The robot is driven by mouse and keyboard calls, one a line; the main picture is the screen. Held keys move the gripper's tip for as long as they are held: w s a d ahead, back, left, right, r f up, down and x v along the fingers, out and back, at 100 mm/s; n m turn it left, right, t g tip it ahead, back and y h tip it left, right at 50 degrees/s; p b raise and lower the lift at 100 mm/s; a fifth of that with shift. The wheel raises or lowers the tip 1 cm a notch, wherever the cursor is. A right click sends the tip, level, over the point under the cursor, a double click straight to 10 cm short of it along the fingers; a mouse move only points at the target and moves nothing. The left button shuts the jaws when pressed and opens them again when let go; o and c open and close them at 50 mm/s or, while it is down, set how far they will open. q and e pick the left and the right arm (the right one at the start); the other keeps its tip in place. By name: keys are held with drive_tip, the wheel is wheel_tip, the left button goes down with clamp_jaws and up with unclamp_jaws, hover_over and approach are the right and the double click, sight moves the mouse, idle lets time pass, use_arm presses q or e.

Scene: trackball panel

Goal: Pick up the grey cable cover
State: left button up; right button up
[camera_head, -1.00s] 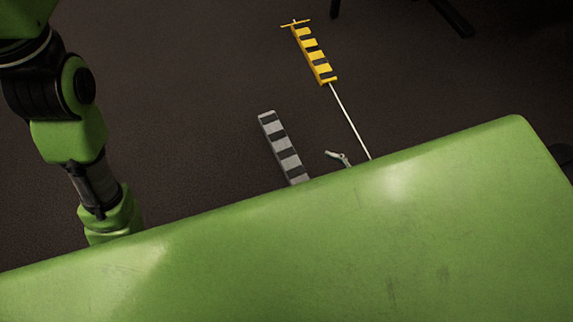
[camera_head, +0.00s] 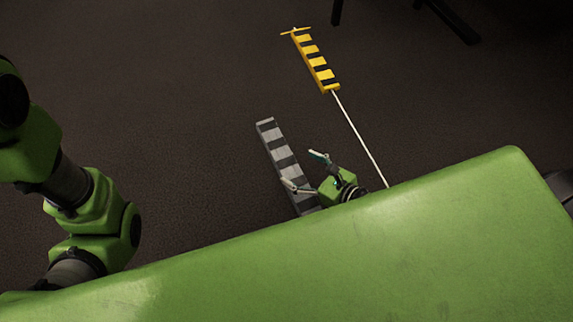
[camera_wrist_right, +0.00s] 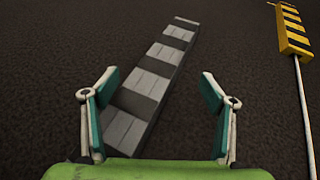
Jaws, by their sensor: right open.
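The grey cable cover (camera_head: 277,150) is a long bar with dark bands, lying on the dark floor. Its near end is hidden behind my green body in the head view. My right gripper (camera_head: 304,171) is open and empty over the near part of the cover. In the right wrist view, the grey cover (camera_wrist_right: 160,70) runs from between the open fingers (camera_wrist_right: 160,98) up and to the right, at a slant to them. I cannot tell the height of the fingers above it. My left arm shows at the left of the head view, but its gripper is not seen.
A yellow cover with black bands (camera_head: 315,62) lies farther off to the right, and it also shows in the right wrist view (camera_wrist_right: 292,30). A white cable (camera_head: 359,137) runs from it toward me. Dark legs (camera_head: 450,20) stand at the top right. The floor left of the grey cover is clear.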

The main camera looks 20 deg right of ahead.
sight(285, 162)
drive_tip(key=x, duration=0.1)
drive_tip(key=b+x, duration=0.2)
drive_tip(key=x, duration=0.1)
drive_tip(key=shift+s+a+f, duration=0.2)
drive_tip(key=shift+s+f, duration=0.1)
drive_tip(key=shift+w+a+f, duration=0.1)
drive_tip(key=shift+w+a, duration=0.1)
drive_tip(key=shift+w, duration=0.15)
drive_tip(key=c, duration=1.5)
drive_tip(key=shift+r, duration=0.2)
